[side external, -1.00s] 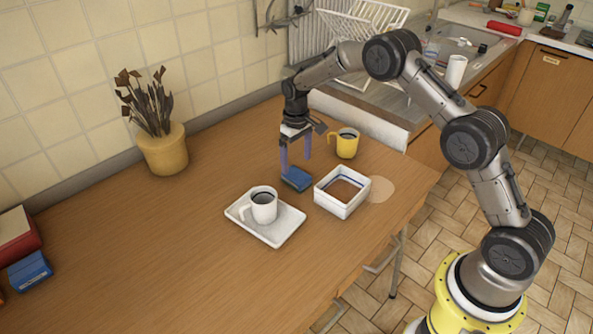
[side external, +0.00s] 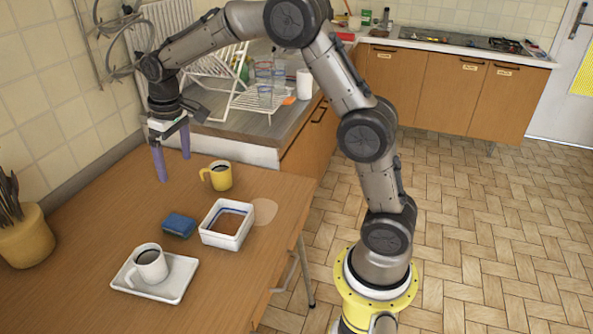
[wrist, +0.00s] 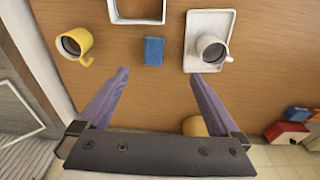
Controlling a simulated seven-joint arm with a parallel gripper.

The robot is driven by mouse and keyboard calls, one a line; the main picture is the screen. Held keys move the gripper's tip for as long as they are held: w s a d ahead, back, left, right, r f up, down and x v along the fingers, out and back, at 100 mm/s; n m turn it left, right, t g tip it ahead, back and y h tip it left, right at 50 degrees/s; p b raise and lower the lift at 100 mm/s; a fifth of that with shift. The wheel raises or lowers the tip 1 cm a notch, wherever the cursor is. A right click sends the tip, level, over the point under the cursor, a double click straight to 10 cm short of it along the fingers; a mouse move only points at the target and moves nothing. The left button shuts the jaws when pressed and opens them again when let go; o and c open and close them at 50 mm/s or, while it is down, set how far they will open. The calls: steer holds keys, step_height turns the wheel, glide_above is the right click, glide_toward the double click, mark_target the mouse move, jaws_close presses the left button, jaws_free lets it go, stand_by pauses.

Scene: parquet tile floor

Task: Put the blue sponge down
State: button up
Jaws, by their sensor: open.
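The blue sponge (side external: 179,225) lies flat on the wooden table, between the white square box and the white tray. In the wrist view the sponge (wrist: 154,51) lies beyond my fingertips, apart from them. My gripper (side external: 173,166) is open and empty, with its two purple fingers pointing down above the table, behind the sponge. In the wrist view the fingers of my gripper (wrist: 158,76) are spread wide with nothing between them.
A white square box (side external: 228,239) stands right of the sponge. A white tray (side external: 181,280) carries a white cup (side external: 151,263) of dark liquid. A yellow mug (side external: 220,175) stands behind the box. A dish rack (side external: 252,101) is behind my gripper.

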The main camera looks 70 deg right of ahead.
steer(key=s+a+r+t, duration=0.2)
steer(key=s+r, duration=0.6)
steer(key=s, duration=0.3)
steer(key=s+a+f+t, duration=0.1)
steer(key=s+t, duration=0.1)
steer(key=s, duration=1.8)
steer(key=shift+a+f, duration=0.2)
steer(key=shift+f, duration=0.05)
steer(key=shift+s, duration=0.1)
